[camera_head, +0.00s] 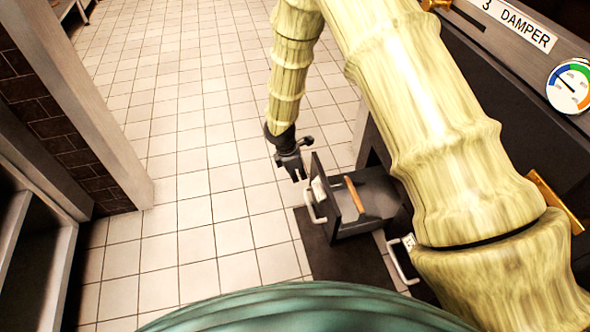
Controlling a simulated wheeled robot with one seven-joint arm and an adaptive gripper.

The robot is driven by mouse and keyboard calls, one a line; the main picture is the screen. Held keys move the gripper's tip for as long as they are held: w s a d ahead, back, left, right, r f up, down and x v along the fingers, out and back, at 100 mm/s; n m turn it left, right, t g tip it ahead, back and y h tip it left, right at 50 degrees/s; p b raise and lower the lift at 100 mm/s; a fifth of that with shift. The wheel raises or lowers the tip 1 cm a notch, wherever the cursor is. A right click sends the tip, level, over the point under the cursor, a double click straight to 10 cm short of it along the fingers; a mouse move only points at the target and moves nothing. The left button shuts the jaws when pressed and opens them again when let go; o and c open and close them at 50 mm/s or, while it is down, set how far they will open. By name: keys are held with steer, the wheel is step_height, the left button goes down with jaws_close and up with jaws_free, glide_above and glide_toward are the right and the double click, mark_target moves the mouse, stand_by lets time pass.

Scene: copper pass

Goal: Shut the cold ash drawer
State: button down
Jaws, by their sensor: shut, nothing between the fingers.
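An ash drawer (374,187) stands pulled out from the dark range on the right. Its front panel carries a small pale label, too small to read, and a pale bar handle (311,207). A brown wooden bar or handle (354,195) shows at the open drawer. My gripper (299,176) is shut and empty, pointing down just beyond the drawer front in the picture, above and left of the handle. I cannot tell whether it touches the panel. A second bar handle (398,264) with a pale label shows nearer; my arm hides most of its front.
A dark mat (345,268) lies on the tiled floor below the drawer. The range has a "3 DAMPER" plate (514,22) and a round gauge (570,86). Brass fittings jut out near my arm. A brick pillar and metal shelving stand left; the floor between is clear.

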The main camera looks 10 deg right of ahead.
mark_target(315, 180)
steer(key=d+b, duration=0.1)
steer(key=d, duration=0.3)
steer(key=shift+w+r, duration=0.1)
steer(key=shift+r, duration=0.05)
steer(key=shift+d+r, duration=0.1)
steer(key=shift+d, duration=0.15)
steer(key=d+p, duration=0.9)
steer(key=d, duration=0.8)
steer(key=shift+w, duration=0.25)
steer(key=shift+a, duration=0.1)
